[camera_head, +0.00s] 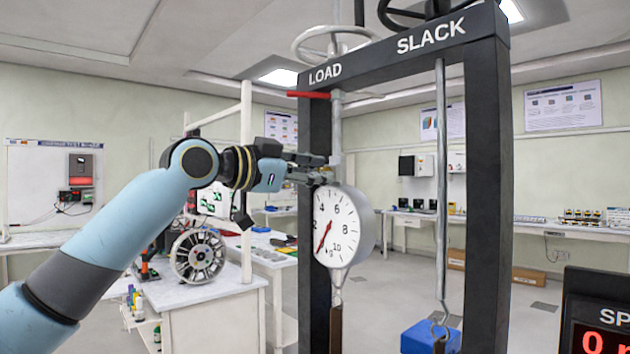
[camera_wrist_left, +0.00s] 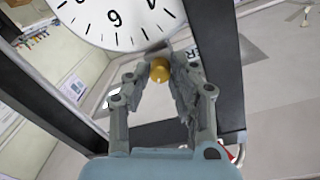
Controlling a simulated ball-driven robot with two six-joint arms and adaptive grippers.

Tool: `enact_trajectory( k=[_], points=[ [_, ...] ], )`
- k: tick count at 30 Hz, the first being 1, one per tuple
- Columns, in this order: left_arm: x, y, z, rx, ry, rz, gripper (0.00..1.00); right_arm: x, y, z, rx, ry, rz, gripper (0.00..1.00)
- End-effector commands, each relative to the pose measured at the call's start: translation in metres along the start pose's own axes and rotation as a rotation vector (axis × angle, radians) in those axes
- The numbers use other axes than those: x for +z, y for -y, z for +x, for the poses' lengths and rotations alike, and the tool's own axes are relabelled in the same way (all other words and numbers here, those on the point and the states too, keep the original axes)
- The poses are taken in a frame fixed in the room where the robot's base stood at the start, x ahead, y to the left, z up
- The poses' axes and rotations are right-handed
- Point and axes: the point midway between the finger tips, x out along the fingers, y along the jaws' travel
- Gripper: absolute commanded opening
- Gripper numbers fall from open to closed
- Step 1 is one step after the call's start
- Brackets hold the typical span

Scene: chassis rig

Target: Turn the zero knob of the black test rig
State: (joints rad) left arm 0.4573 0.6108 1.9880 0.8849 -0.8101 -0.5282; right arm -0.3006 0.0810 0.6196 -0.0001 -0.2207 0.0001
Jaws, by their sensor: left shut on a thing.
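The black test rig (camera_head: 484,200) stands upright, with a round white dial gauge (camera_head: 337,226) hanging under its LOAD side. Its red needle points to the lower left. A brass knob (camera_wrist_left: 160,70) sits at the dial's rim in the left wrist view, where the dial (camera_wrist_left: 112,22) appears turned over. I take this brass knob to be the zero knob. My left gripper (camera_head: 322,169) is at the top of the gauge, with its fingers closed around the knob. The fingers hide most of the knob in the head view. My right gripper is out of view.
A red lever (camera_head: 309,95) sticks out just above my left gripper. On the SLACK side a rod (camera_head: 440,200) and hook hold a blue block (camera_head: 430,338). A black display box (camera_head: 597,315) stands at the lower right. A spoked wheel (camera_head: 198,256) stands on a bench behind my arm.

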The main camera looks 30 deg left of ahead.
Motion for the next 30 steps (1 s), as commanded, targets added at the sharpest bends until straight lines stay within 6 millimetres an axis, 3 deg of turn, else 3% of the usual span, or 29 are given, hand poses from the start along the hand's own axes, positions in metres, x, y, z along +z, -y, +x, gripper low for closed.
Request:
enact_trajectory(
  k=[10,24,25,30],
  points=[
    [-0.0006,0.0003,0.0000,-0.002,0.007,0.121,0.00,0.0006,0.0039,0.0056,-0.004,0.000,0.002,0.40],
    [-0.0011,0.0005,-0.0001,-0.002,0.007,0.134,0.00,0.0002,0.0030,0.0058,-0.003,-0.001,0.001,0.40],
    [-0.0011,0.0005,-0.0001,-0.002,0.007,0.134,0.25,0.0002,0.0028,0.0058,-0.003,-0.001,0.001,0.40],
    [-0.0009,0.0003,-0.0001,-0.001,0.008,0.133,0.44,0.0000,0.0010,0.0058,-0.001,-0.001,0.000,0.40]
  ],
)
